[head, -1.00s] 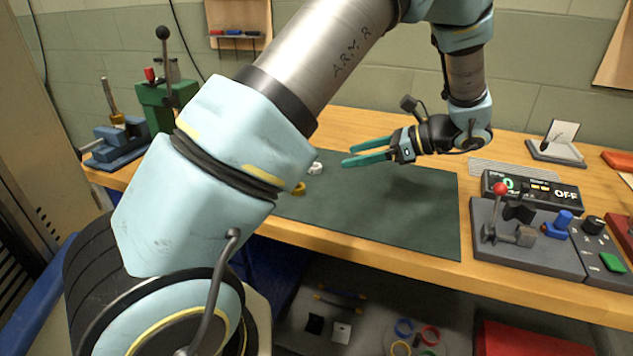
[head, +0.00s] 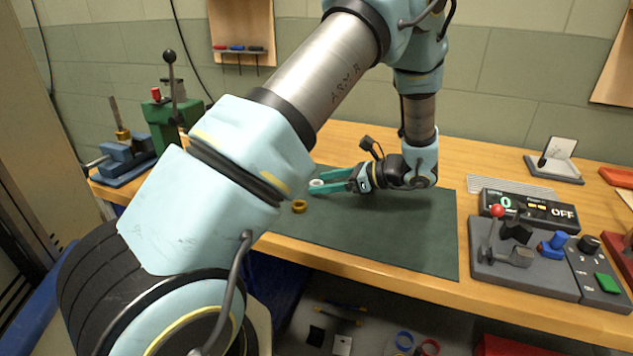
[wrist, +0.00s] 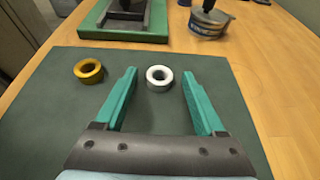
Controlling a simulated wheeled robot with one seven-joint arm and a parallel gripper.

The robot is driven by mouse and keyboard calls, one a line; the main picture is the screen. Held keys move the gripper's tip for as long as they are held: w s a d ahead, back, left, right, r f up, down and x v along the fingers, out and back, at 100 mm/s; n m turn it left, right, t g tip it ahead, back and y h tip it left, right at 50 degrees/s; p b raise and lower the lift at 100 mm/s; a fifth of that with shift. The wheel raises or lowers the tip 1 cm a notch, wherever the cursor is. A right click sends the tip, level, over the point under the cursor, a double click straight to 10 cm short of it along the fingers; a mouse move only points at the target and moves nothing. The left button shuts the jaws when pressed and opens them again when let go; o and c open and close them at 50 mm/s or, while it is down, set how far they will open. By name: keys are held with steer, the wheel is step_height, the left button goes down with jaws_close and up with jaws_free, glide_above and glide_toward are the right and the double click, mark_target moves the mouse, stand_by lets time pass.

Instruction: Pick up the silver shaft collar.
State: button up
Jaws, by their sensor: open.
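The silver shaft collar (wrist: 159,78) lies flat on the dark green mat (wrist: 60,128). In the wrist view it sits between and just ahead of the fingertips of my gripper (wrist: 158,78), with mat showing on both sides. In the head view my gripper (head: 314,184) is low over the mat, its teal fingers open and empty. The silver collar (head: 316,183) shows there at the fingertips, partly hidden by them. I cannot tell whether the fingers touch it.
A brass-coloured collar (wrist: 88,71) lies left of the left finger; it also shows in the head view (head: 299,207). A green-based press (wrist: 125,22) stands beyond the mat. A control panel (head: 530,255) stands at the right. The mat's right part is clear.

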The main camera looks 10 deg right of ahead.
steer(key=shift+a+f, duration=0.1)
steer(key=shift+c, duration=0.4)
jaws_close()
